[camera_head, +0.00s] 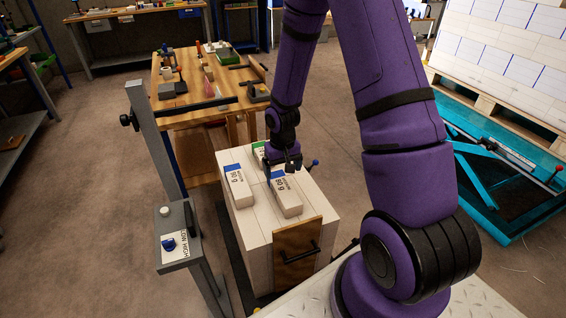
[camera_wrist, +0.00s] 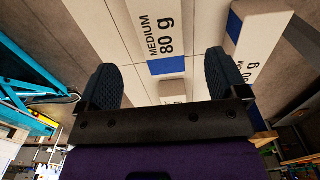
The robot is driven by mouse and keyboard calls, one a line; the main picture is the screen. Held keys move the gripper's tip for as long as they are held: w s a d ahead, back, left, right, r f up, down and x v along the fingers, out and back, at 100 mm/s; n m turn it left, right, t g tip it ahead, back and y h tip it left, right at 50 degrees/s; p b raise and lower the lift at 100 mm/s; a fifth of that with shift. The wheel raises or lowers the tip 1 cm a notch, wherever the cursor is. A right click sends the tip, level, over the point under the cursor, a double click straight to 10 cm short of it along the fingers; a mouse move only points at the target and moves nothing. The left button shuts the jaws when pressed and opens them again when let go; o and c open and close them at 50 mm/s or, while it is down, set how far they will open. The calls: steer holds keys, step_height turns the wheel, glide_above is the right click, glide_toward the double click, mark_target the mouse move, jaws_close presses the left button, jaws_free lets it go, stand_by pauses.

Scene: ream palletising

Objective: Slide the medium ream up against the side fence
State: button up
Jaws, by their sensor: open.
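The medium ream (camera_head: 286,197) is a pale pack with a blue label end, lying flat on top of the white stack (camera_head: 262,220). In the wrist view the medium ream (camera_wrist: 155,25) reads "MEDIUM 80 g". My gripper (camera_head: 284,167) is over its far, blue end. In the wrist view my gripper (camera_wrist: 164,80) is open, its two dark fingers apart with the blue end between them in the picture. I cannot tell whether they touch the ream. A wooden board (camera_head: 298,252) with a black handle stands at the stack's near side; I cannot tell whether it is the side fence.
Another blue-ended ream (camera_head: 238,188) lies to the left on the stack, with a gap between. A green-labelled pack (camera_head: 259,154) is partly hidden behind my gripper. A grey post with a control box (camera_head: 176,235) stands left. A teal lift (camera_head: 500,175) stands right.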

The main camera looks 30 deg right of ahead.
mark_target(290, 200)
step_height(290, 200, down, 10)
steer(key=shift+r, duration=0.15)
stand_by(0.3)
steer(key=c, duration=1.2)
steer(key=shift+c, duration=0.2)
steer(key=shift+s+a, duration=0.2)
steer(key=shift+s, duration=0.65)
steer(key=shift+s+a, duration=0.15)
steer(key=shift+s, duration=0.7)
steer(key=shift+s+a, duration=0.15)
steer(key=shift+s, duration=0.65)
steer(key=shift+s+a, duration=0.15)
steer(key=shift+s, duration=0.6)
steer(key=o, duration=1.2)
steer(key=shift+o, duration=0.2)
